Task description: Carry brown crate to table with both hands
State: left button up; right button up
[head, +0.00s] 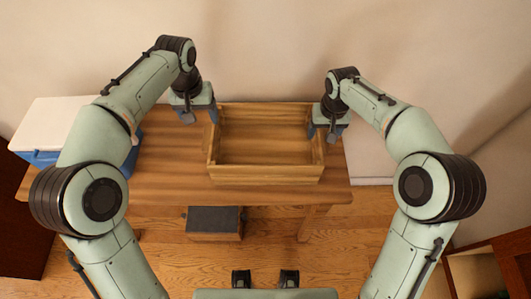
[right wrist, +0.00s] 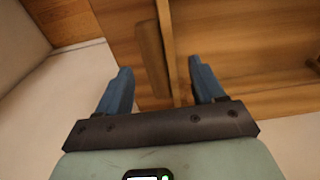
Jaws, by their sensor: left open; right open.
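The brown crate (head: 265,174) is an open, empty wooden box standing upright on the wooden table (head: 168,170). My left gripper (head: 196,112) is open and hangs just outside the crate's left side, close to its back left corner. My right gripper (head: 330,128) is open at the crate's right side. In the right wrist view, the fingers of my right gripper (right wrist: 160,72) are spread on either side of the crate's side wall (right wrist: 168,30) and its small wooden handle block. Whether either gripper touches the crate cannot be told.
A blue box with a white lid (head: 62,112) stands at the table's left end. A dark-topped box (head: 214,220) sits on the floor under the table's front edge. A wall is close behind the table. Brown furniture stands at far left and far right.

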notch_tip(320, 180, up, 10)
jog(key=shift+s, duration=0.35)
dwell(0.4)
